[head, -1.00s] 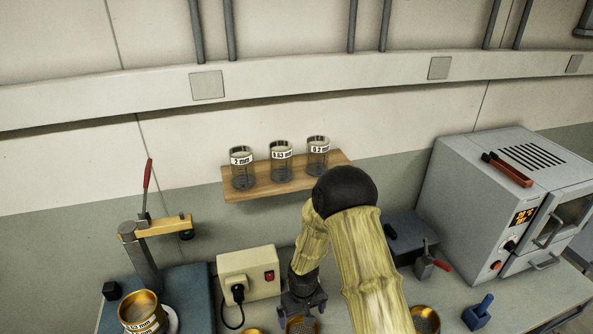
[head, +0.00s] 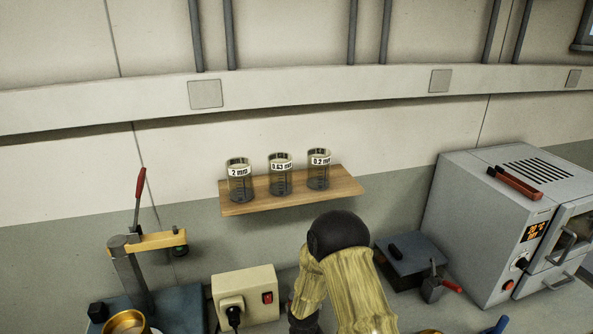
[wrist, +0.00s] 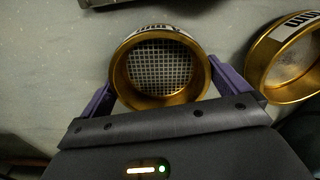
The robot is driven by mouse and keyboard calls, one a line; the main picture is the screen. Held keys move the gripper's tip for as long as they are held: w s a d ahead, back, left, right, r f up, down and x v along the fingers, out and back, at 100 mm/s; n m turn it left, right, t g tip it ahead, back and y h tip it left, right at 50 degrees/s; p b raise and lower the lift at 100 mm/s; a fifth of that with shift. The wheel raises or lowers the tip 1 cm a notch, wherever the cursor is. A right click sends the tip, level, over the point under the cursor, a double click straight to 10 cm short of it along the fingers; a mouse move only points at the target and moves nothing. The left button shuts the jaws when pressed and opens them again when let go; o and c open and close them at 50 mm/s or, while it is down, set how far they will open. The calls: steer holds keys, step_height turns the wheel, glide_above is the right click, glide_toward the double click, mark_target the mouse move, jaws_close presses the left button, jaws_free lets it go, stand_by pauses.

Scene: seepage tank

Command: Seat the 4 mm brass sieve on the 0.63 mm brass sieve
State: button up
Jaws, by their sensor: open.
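A brass sieve with a coarse square mesh (wrist: 160,97) stands in the middle of the wrist view, its label mostly turned away and unreadable. My gripper (wrist: 160,76) is open, with one purple finger on each side of this sieve; whether they touch it I cannot tell. A second brass sieve (wrist: 262,82) with a finer, pale bottom lies to its right, label upside down and cut off. In the head view a brass sieve (head: 125,321) is cut off at the bottom left, beside the press. My gripper is out of the head view.
A wooden shelf (head: 290,195) on the wall holds three labelled glass jars. A lever press (head: 130,270) stands left, a socket box (head: 245,294) near the middle, a dark box (head: 412,262) and an oven (head: 505,225) right. Grey bench surface lies left of the coarse sieve.

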steer(key=shift+c, duration=0.2)
steer(key=c, duration=0.8)
steer(key=shift+r+p, duration=2.1)
steer(key=shift+r, duration=0.95)
steer(key=shift+d, duration=0.1)
steer(key=d+f+m+b, duration=0.1)
steer(key=d, duration=0.3)
steer(key=w+d+f+m+b, duration=0.1)
steer(key=d+m, duration=0.1)
steer(key=d, duration=0.2)
steer(key=w+d+f+m+b, duration=0.1)
steer(key=d, duration=0.4)
steer(key=shift+d+m, duration=0.3)
steer(key=shift+s, duration=0.1)
